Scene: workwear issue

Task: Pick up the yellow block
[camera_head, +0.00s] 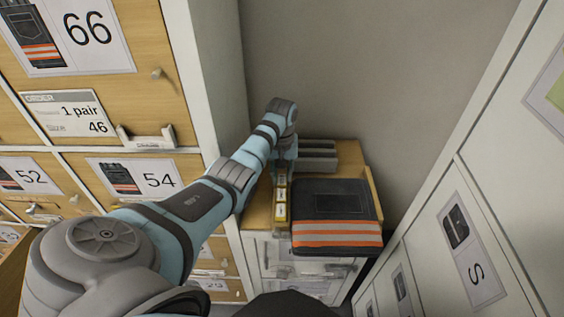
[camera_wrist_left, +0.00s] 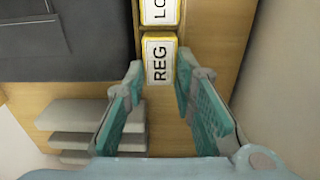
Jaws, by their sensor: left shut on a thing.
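My left gripper (camera_head: 282,176) reaches down at the back of a low wooden-topped cabinet. In the left wrist view its two teal-padded fingers (camera_wrist_left: 161,68) are closed on the sides of a yellow block with a white "REG" label (camera_wrist_left: 160,60). That yellow block also shows small in the head view (camera_head: 281,181), at the back end of a row of yellow blocks. Another yellow block, labelled "LO..." (camera_wrist_left: 158,11), is cut off by the wrist view's top edge. I cannot tell whether the held block is off the surface. My right gripper is not in view.
Folded dark trousers with orange bands (camera_head: 336,233) lie right of the row on the cabinet top (camera_head: 258,212). Grey stacked trays (camera_head: 318,153) stand behind them. A wooden locker wall (camera_head: 150,70) rises left and white lockers (camera_head: 440,215) stand right.

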